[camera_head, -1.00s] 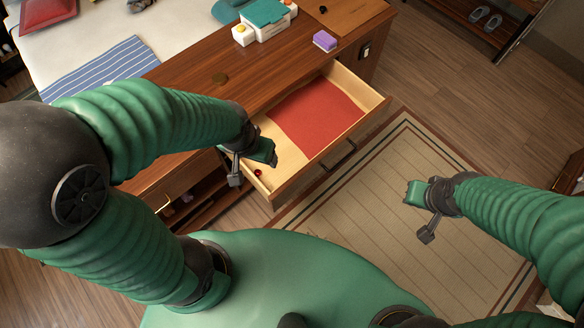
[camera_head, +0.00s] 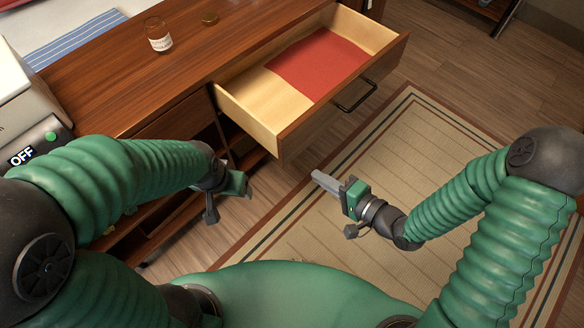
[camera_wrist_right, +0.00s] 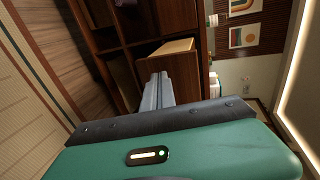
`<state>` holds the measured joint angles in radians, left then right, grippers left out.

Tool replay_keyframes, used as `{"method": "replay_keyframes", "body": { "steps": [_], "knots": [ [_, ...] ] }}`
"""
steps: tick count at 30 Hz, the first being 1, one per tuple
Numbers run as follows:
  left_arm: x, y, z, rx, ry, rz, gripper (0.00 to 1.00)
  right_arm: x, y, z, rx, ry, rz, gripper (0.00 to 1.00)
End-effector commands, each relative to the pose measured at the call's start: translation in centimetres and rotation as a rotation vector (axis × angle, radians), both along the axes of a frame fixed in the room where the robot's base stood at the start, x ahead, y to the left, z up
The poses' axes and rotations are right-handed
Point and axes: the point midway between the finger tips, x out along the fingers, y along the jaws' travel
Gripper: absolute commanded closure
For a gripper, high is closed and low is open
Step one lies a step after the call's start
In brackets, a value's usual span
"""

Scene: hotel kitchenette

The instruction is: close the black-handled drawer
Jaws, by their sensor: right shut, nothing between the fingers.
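The drawer (camera_head: 296,128) is pulled out of the brown cabinet, with its pale inside and a red liner (camera_head: 318,66) showing. Its black handle (camera_head: 355,96) is on the front panel. My right gripper (camera_head: 318,177) is shut and empty, below the drawer front in the head view and apart from the handle. In the right wrist view its grey fingers (camera_wrist_right: 157,80) point toward the drawer (camera_wrist_right: 175,50); the handle is not visible there. My left gripper (camera_head: 247,187) is beside the cabinet, below the drawer's near corner; its jaw state is unclear.
A white appliance with an OFF display (camera_head: 22,157) is at the left. Open shelves lie under the cabinet top. A bordered rug (camera_head: 440,150) covers clear floor at the right.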

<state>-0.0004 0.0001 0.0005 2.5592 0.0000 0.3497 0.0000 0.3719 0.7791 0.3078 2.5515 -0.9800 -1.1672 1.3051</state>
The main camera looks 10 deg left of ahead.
Motion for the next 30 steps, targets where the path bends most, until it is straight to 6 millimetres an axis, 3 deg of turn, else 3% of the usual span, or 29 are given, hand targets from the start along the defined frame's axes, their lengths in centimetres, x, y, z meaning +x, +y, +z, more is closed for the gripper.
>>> {"method": "replay_keyframes", "body": {
  "steps": [1, 2, 9, 15, 30],
  "knots": [
    [0.0, 0.0, -2.5, 0.000, 0.001, 0.000, 0.29, 0.3, 0.7, -1.4, -0.003, -0.007, 0.006, 1.00],
    [0.0, 0.0, -3.2, 0.000, 0.001, 0.001, 0.29, 0.5, 1.1, -1.5, -0.003, -0.008, 0.006, 1.00],
    [0.0, 0.1, -4.2, 0.000, 0.001, 0.001, 0.29, 3.4, 5.2, -2.3, 0.000, -0.002, 0.007, 1.00],
    [0.0, 0.1, -4.9, 0.000, 0.001, 0.001, 0.29, 5.2, 7.4, -2.0, -0.002, -0.003, 0.004, 1.00],
    [-0.1, 0.1, -4.9, 0.000, 0.001, 0.001, 0.29, 5.7, 8.1, -1.8, -0.002, -0.001, 0.002, 1.00]
  ]
}}
